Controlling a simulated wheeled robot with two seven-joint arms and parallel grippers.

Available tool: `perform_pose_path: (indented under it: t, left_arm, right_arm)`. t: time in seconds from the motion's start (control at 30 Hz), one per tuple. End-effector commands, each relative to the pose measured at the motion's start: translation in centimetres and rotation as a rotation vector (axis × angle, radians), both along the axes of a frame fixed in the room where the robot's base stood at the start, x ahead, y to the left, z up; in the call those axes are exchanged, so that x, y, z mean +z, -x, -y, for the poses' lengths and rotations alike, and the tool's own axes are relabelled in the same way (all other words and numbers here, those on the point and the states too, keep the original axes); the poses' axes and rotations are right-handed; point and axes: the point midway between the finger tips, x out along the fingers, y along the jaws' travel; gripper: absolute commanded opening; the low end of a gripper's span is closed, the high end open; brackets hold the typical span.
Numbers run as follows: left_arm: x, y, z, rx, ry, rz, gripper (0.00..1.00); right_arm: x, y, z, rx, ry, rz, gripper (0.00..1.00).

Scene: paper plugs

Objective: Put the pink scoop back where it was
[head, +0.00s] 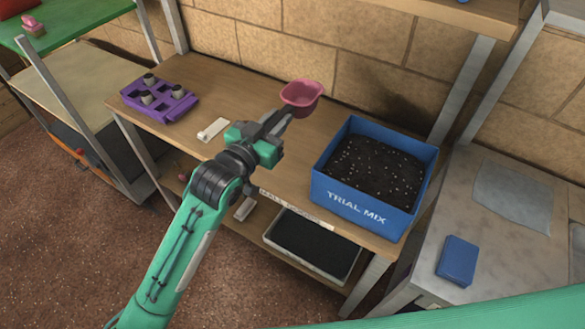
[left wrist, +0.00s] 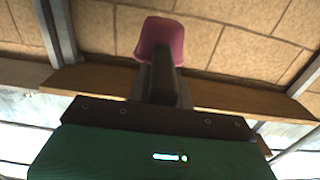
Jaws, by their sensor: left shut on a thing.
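The pink scoop (head: 301,95) is held by my left gripper (head: 277,122) above the wooden bench (head: 240,85), toward its back edge. The gripper is shut on the scoop. In the left wrist view the scoop (left wrist: 161,40) shows beyond the fingers (left wrist: 164,85), with the wall behind it. The scoop's handle is mostly hidden by the fingers. A small white holder or plate (head: 212,130) lies on the bench left of the gripper. My right gripper is not in view; a green surface at the lower right may be my arm.
A blue bin marked TRIAL MIX (head: 357,198), full of dark soil, stands right of the scoop. A purple tray (head: 160,100) with several grey plugs stands at the bench's left. A black tray (head: 312,245) sits on the lower shelf. A blue box (head: 458,261) lies at right.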

Motion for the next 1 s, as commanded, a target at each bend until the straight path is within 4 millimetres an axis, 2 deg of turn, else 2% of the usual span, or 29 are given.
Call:
perform_pose_path:
  t: [0.03, 0.2, 0.4, 0.67, 0.87, 1.0]
  left_arm:
    - [-1.7, 0.0, 0.0, 0.001, -0.002, -0.006, 0.0]
    - [-6.3, 0.1, 0.0, 0.001, -0.003, -0.005, 0.0]
    - [-10.9, 0.0, 0.0, 0.0, -0.002, -0.004, 0.0]
    - [-13.4, 0.0, 0.0, 0.0, 0.001, -0.001, 0.0]
    - [-16.4, 0.0, 0.0, 0.0, 0.0, -0.002, 0.0]
    - [-17.0, 0.0, 0.0, -0.001, 0.001, 0.001, 0.0]
  right_arm:
    - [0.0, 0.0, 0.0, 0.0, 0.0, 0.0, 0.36]
    - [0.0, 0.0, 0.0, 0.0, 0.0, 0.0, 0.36]
    - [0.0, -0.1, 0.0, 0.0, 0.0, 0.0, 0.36]
    - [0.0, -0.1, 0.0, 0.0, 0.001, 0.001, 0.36]
    - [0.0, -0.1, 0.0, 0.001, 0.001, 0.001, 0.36]
    - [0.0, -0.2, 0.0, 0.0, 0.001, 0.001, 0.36]
